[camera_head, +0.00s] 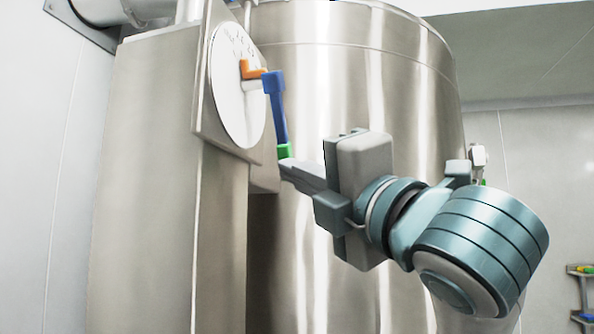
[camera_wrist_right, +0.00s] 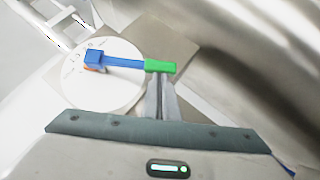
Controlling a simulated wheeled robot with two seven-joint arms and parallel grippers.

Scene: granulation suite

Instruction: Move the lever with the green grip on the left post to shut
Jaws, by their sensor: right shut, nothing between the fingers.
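The lever (camera_head: 278,107) is a blue bar hanging down from its hub, with a green grip (camera_head: 284,151) at its lower end. It is mounted on a round white dial plate (camera_head: 228,85) with an orange pointer (camera_head: 252,70), on the left post (camera_head: 150,190). My right gripper (camera_head: 284,167) is shut, its fingertips at the green grip's lower end. In the right wrist view the fingers (camera_wrist_right: 160,82) end right by the green grip (camera_wrist_right: 160,67), with nothing between them. Whether they touch the grip I cannot tell. The dial's markings are too small to read. My left gripper is out of view.
A large shiny steel vessel (camera_head: 370,80) stands right behind the lever and my right gripper. A small rack (camera_head: 583,290) with coloured parts is at the far right edge. Pale walls (camera_head: 40,170) lie to the left.

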